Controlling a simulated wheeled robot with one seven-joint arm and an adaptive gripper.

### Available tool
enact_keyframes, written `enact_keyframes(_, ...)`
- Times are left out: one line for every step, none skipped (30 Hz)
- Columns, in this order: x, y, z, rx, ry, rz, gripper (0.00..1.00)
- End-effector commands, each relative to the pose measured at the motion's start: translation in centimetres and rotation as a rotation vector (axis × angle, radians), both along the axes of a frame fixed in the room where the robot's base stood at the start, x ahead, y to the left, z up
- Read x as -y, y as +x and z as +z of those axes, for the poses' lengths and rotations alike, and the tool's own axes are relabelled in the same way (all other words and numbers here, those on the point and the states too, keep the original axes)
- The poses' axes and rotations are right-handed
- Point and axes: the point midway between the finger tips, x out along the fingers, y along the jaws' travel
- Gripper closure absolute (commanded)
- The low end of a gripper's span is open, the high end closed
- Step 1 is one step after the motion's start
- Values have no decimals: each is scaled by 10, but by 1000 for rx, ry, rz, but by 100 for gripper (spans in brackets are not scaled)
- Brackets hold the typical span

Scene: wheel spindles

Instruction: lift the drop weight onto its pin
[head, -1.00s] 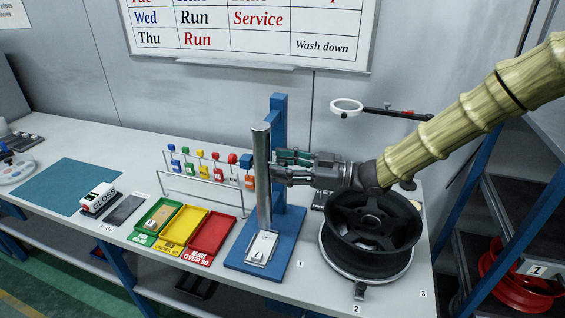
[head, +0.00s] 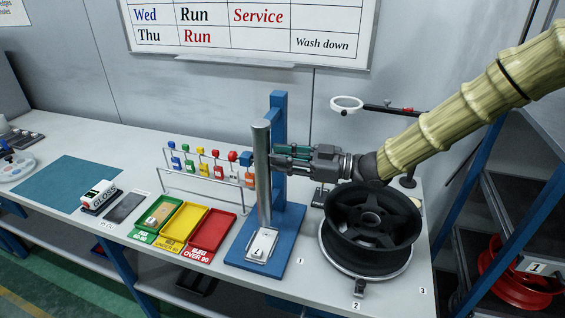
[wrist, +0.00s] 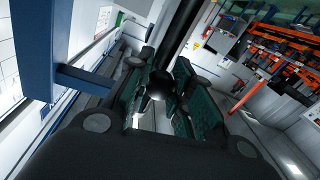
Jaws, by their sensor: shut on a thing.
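A steel tube (head: 262,175) stands upright on a blue base (head: 287,240) with a blue post (head: 279,145) behind it. My gripper (head: 277,159) reaches in level from the right at the tube's upper part. In the wrist view its green-padded fingers (wrist: 160,92) are shut around a dark round knob (wrist: 158,86). The knob looks like the handle of the drop weight. A dark bar (wrist: 183,30), seemingly the tube, runs upward behind it. The weight's body and the pin cannot be made out.
A black wheel (head: 372,218) lies on a round stand to the right, below my arm. A ring magnifier (head: 347,104) stands behind the wheel.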

Motion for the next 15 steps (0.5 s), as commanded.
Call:
enact_keyframes(0, 1, 7, 4, 3, -2, 100)
enact_keyframes(0, 1, 9, 4, 3, -2, 100)
enact_keyframes(0, 1, 9, 3, 4, -1, 100)
enact_keyframes(0, 1, 9, 3, 4, -1, 100)
enact_keyframes(0, 1, 9, 2, 4, -1, 100)
enact_keyframes(0, 1, 9, 2, 4, -1, 100)
enact_keyframes(0, 1, 9, 2, 4, -1, 100)
enact_keyframes(0, 1, 9, 2, 4, 0, 100)
enact_keyframes(0, 1, 9, 3, 4, 0, 100)
enact_keyframes(0, 1, 9, 3, 4, -1, 100)
enact_keyframes(0, 1, 9, 3, 4, -1, 75)
enact_keyframes(0, 1, 9, 3, 4, -1, 67)
enact_keyframes(0, 1, 9, 3, 4, -1, 62)
enact_keyframes(0, 1, 9, 3, 4, -1, 56)
enact_keyframes(0, 1, 9, 3, 4, 0, 54)
